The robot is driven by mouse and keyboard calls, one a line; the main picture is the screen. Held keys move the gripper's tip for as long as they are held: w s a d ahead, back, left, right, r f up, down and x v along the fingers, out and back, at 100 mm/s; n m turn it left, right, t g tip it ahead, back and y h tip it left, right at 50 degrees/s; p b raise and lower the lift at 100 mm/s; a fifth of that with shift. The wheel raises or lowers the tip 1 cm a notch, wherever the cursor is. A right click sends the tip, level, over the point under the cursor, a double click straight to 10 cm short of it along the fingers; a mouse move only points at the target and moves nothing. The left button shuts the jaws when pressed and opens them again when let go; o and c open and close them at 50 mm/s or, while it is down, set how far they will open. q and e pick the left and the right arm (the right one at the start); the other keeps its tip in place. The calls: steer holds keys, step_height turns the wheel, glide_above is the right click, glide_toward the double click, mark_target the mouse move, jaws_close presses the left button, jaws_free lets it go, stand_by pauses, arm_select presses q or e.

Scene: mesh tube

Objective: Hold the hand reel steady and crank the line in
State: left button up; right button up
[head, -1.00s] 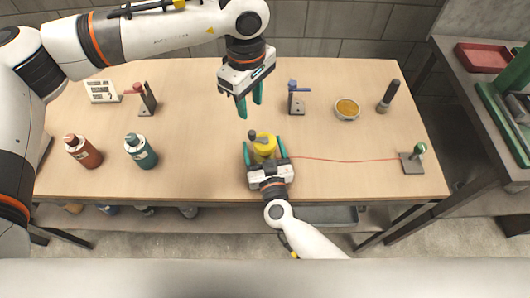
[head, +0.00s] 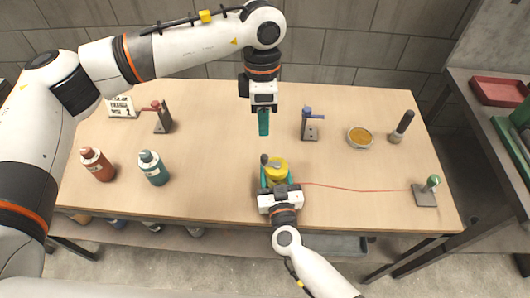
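The yellow hand reel (head: 278,168) stands near the table's front edge, with a dark crank knob (head: 265,159) at its upper left. A thin red line (head: 350,189) runs from it to a green-topped post on a grey base (head: 424,197) at right. My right gripper (head: 277,178) comes from the front, its teal fingers against both sides of the reel, shut on it. My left gripper (head: 263,130) points down above the table, behind the reel and apart from it. Its fingers overlap edge-on, so their gap is hidden.
A blue-topped stand (head: 309,124), a bowl of yellow-brown contents (head: 360,137) and a dark upright handle (head: 402,127) stand at back right. A red-topped stand (head: 161,118), red bottle (head: 97,164) and teal bottle (head: 153,168) are at left. The table between is clear.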

mark_target(264, 155)
arm_select(q)
steer(key=f+n+g, duration=0.1)
steer(key=f+n, duration=0.2)
steer(key=n, duration=0.3)
steer(key=s+f+n+g, duration=0.1)
steer(key=f+n, duration=0.3)
steer(key=n, duration=0.3)
steer(key=f+n+g+h, duration=0.1)
steer(key=f+n, duration=0.2)
steer(key=n, duration=0.4)
steer(key=shift+s+f, duration=0.25)
jaws_close()
steer(key=shift+w+d, duration=0.1)
